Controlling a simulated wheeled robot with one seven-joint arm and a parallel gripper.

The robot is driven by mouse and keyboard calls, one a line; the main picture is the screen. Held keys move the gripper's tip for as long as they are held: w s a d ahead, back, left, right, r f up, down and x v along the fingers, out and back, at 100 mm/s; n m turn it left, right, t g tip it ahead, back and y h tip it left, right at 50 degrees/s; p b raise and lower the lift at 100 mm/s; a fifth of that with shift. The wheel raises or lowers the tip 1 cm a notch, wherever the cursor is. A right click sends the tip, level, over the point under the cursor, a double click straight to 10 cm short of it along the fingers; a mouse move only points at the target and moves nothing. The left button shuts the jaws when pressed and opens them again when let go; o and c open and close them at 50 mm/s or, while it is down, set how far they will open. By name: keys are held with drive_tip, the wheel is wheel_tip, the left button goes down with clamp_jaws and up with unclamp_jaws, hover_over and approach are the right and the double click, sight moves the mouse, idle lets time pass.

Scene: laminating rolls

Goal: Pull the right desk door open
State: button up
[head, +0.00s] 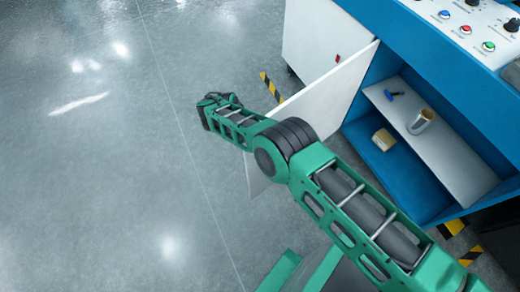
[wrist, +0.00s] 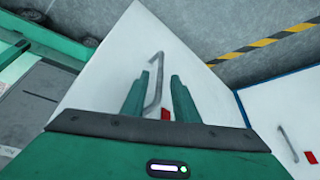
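The right desk door (head: 337,92) stands swung well out from the blue desk, with its shelves exposed. Its white outer face fills the middle of the wrist view (wrist: 205,85), with a grey bar handle (wrist: 156,75) and a small red label below it. My gripper (wrist: 159,88) is open, with one green finger on each side of the handle; the left finger looks very close to it. I cannot tell whether either finger touches it. In the head view my arm crosses in front of the door, and the fingertips and handle are not clearly visible.
Another white door (head: 308,42), with its own handle (wrist: 288,143), is closed at the left. The grey floor at left is clear.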

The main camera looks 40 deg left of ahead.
drive_tip(key=v, duration=0.8)
drive_tip(key=shift+r, duration=0.15)
